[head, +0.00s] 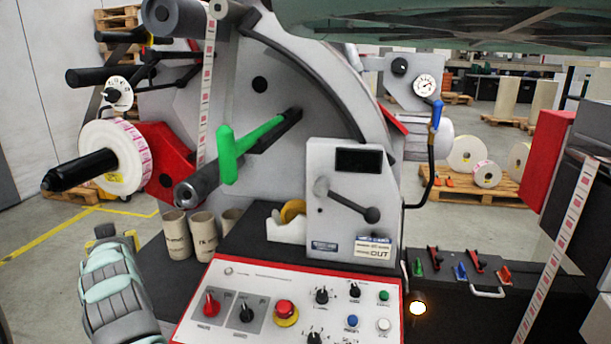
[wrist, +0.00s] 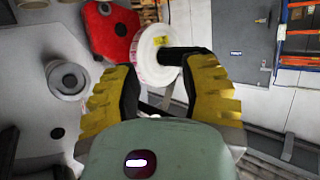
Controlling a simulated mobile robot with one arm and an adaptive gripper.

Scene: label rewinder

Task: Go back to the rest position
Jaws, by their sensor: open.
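My gripper (wrist: 163,72) shows in the wrist view with its two yellow-and-black fingers spread apart and nothing between them. Beyond the fingers is the white label roll (wrist: 153,55) on a black spindle, with clear space between it and the fingers. In the head view, part of my pale green arm rises at the lower left, in front of the machine; the finger opening is hard to make out there. The label roll (head: 118,160) with a pink-printed edge sits on its black spindle (head: 80,170) above my arm.
The rewinder has a green handle (head: 230,155), a grey lever (head: 348,203) and a red-edged control panel (head: 290,300). Several cardboard cores (head: 177,236) stand beside the panel. A label web (head: 560,250) runs down at the right. Open floor (head: 35,250) lies at the left.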

